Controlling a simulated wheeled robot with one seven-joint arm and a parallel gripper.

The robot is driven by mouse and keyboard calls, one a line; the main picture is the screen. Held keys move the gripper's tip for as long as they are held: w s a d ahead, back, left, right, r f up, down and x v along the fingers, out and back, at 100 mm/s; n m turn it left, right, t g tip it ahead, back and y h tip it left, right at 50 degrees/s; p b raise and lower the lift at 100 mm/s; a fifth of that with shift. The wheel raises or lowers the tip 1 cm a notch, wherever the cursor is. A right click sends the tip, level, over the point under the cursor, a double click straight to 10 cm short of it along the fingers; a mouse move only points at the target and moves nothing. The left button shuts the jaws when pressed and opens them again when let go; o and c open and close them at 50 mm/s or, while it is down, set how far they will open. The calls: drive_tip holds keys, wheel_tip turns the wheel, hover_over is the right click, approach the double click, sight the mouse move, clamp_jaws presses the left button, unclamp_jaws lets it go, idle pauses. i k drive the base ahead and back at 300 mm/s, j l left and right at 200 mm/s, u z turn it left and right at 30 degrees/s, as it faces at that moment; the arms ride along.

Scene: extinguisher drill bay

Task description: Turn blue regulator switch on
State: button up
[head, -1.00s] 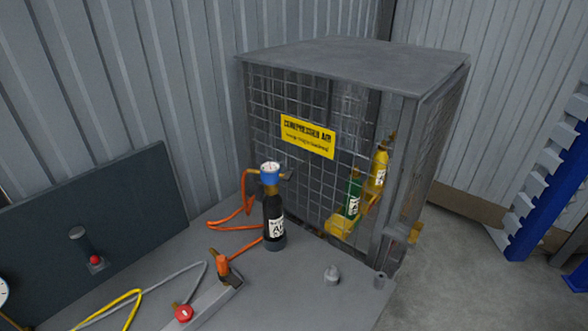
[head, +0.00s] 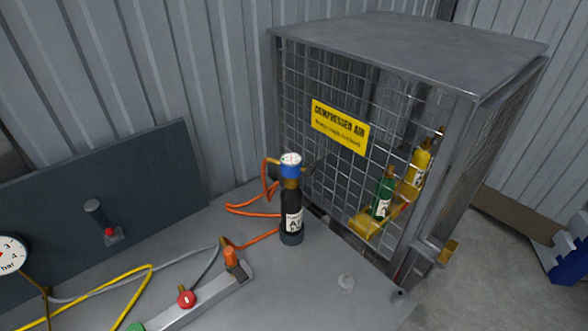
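A blue regulator (head: 291,166) with a white dial on top sits on a black air cylinder (head: 291,212). The cylinder stands upright on the grey bench near the cage, and orange hose runs from the regulator. Which way its switch is set cannot be told. My gripper is not in view.
A mesh cage (head: 330,95) with a yellow compressed air sign (head: 340,127) stands behind the cylinder. Green (head: 384,193) and yellow (head: 421,163) bottles are at its front. A manifold (head: 205,300) with a red knob (head: 186,298), hoses and a dark panel (head: 150,185) are at left.

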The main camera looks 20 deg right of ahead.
sight(307, 172)
drive_tip(key=i+l, duration=0.1)
drive_tip(key=l, duration=0.5)
drive_tip(key=i+l+u, duration=0.1)
drive_tip(key=l, duration=0.45)
drive_tip(key=i+l, duration=0.1)
drive_tip(key=l, duration=0.5)
drive_tip(key=i+u, duration=0.05)
